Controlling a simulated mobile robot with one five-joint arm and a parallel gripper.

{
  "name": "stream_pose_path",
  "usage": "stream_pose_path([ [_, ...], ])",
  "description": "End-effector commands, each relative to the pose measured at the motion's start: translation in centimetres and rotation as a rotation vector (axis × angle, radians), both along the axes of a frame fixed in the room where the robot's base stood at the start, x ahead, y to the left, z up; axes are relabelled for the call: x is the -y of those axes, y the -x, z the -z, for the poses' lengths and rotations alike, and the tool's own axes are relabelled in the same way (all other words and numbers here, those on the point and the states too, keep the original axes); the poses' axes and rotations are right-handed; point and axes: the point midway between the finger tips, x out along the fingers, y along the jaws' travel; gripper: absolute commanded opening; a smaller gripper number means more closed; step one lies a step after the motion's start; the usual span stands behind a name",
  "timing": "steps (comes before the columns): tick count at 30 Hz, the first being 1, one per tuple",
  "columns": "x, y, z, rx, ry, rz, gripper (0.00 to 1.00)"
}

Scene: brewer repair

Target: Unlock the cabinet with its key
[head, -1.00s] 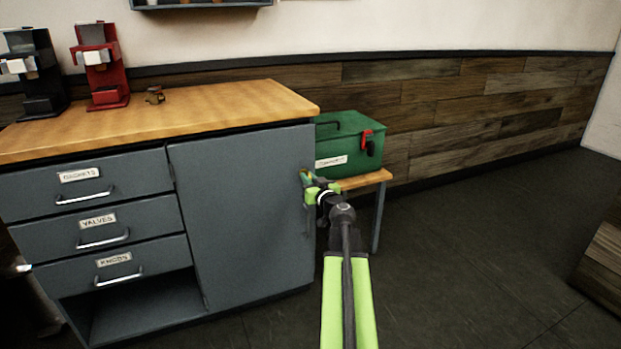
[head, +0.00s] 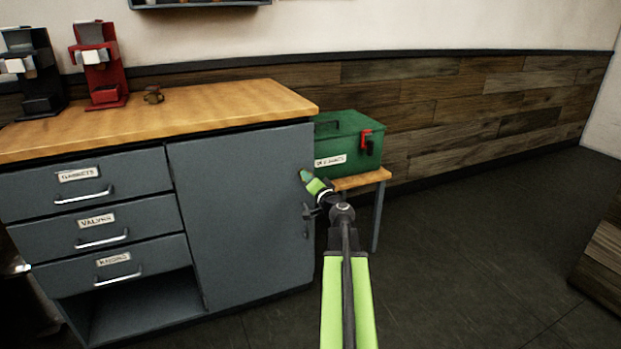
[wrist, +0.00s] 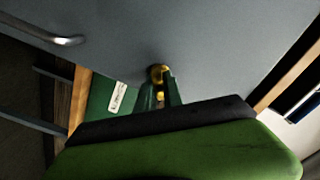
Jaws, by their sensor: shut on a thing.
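The grey cabinet door (head: 240,215) is shut, to the right of the drawers; it also fills the upper part of the wrist view (wrist: 210,45). My gripper (head: 307,178) is at the door's upper right edge. In the wrist view its green fingers (wrist: 160,97) are shut on a small brass piece, the key (wrist: 160,96). Just beyond the fingertips is a round brass lock (wrist: 157,71) on the door face. The key appears to meet the lock, but its tip is hidden. In the head view my gripper hides the key and lock.
A green toolbox (head: 348,145) sits on a small wooden bench (head: 362,180) right of the cabinet. Red (head: 100,65) and black (head: 35,75) brewers and a small brown part (head: 154,95) stand on the wooden worktop (head: 215,105).

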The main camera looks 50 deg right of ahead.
Motion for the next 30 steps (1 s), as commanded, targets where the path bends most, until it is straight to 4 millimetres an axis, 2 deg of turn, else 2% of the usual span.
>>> stream_pose_path([
  [18,0.32,0.22,0.08,0.198,-0.484,0.008,0.00],
  [30,0.32,0.18,0.07,0.256,-0.625,0.008,0.00],
])
